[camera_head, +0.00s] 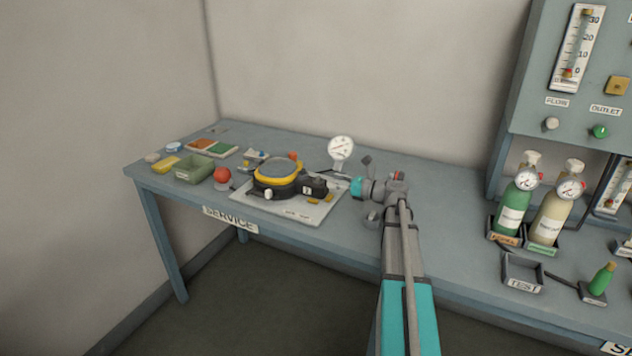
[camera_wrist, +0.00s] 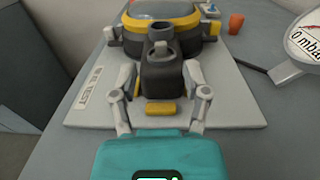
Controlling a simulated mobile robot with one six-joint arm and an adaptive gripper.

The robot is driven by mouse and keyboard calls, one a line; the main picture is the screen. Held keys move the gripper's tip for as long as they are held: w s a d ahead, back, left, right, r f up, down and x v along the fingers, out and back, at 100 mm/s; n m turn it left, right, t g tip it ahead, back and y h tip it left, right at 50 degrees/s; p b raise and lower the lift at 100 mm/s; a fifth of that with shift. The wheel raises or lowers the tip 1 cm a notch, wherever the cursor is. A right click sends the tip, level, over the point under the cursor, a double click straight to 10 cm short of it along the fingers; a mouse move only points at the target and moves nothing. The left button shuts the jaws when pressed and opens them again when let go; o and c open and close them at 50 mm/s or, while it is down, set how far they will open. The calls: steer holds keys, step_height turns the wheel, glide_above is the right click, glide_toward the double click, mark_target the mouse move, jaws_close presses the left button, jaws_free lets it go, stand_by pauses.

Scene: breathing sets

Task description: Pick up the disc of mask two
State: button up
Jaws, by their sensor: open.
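A mask with a yellow rim (camera_head: 279,176) and a dark body lies on a pale board (camera_head: 290,211). In the wrist view its yellow rim (camera_wrist: 187,22) is at the top. A dark block (camera_wrist: 161,78) with a round port projects from the mask toward me. My gripper (camera_wrist: 159,88) is open, its fingers on either side of this block; contact cannot be told. In the head view my gripper (camera_head: 338,183) reaches in from the right. A yellow tab (camera_wrist: 161,108) lies before the block. I cannot identify a separate disc of mask two.
A dial gauge (camera_head: 341,149) stands behind my gripper. A red ball (camera_head: 222,174) and a green tray (camera_head: 194,170) are left of the board. Bottles (camera_head: 515,205) stand at the right.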

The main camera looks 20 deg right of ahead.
mark_target(319, 177)
steer(key=shift+w+a, duration=0.3)
steer(key=shift+w, duration=0.05)
steer(key=shift+x, duration=2.6)
steer(key=shift+f, duration=0.1)
steer(key=c, duration=0.8)
